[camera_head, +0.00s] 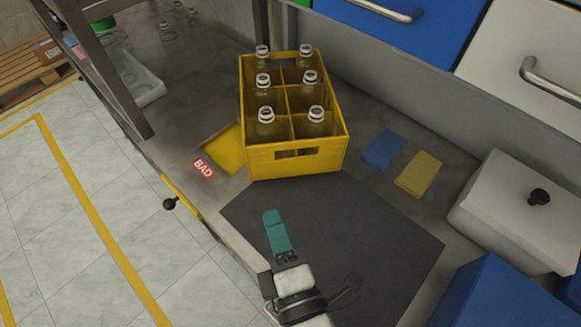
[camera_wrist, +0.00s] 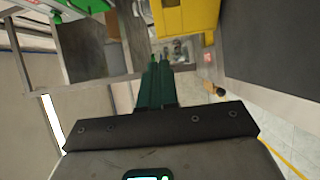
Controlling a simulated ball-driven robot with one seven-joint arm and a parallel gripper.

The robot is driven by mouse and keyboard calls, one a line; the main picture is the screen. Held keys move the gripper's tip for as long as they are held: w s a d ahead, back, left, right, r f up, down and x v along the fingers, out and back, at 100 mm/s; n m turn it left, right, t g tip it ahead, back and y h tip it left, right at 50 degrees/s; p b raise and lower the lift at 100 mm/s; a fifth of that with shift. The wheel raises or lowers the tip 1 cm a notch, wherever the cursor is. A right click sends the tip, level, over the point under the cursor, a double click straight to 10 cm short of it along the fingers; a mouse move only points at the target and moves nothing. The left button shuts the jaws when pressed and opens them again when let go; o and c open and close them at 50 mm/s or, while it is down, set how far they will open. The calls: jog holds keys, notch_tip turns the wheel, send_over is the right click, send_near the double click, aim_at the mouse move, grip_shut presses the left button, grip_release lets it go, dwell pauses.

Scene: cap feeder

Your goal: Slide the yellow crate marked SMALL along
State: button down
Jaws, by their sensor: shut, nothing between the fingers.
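The yellow crate (camera_head: 262,162) stands upright on the bench, at the far edge of the dark mat. It has compartments with several clear, open-topped glass bottles in them. I cannot see a SMALL marking on the sides that show. Its yellow wall also shows at the top of the wrist view (camera_wrist: 185,18). My gripper (camera_head: 271,214), with teal fingers, is shut and empty. It is over the dark mat, on the near side of the crate and apart from it. The fingers also show in the wrist view (camera_wrist: 160,62).
A yellow patch (camera_head: 226,150) and a red BAD label (camera_head: 204,168) lie left of the crate. Blue (camera_head: 384,149) and yellow (camera_head: 418,174) flat pieces lie right. A lidded white box (camera_head: 510,205) stands farther right. The dark mat (camera_head: 350,235) is clear. A metal post (camera_head: 105,70) rises at left.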

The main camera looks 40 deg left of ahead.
jog(key=p, duration=0.2)
send_near(266, 147)
jog(key=w+a, duration=0.1)
jog(key=a, duration=0.4)
jog(key=shift+w+a, duration=0.2)
jog(key=shift+w, duration=1.05)
jog(key=shift+a+f, duration=0.1)
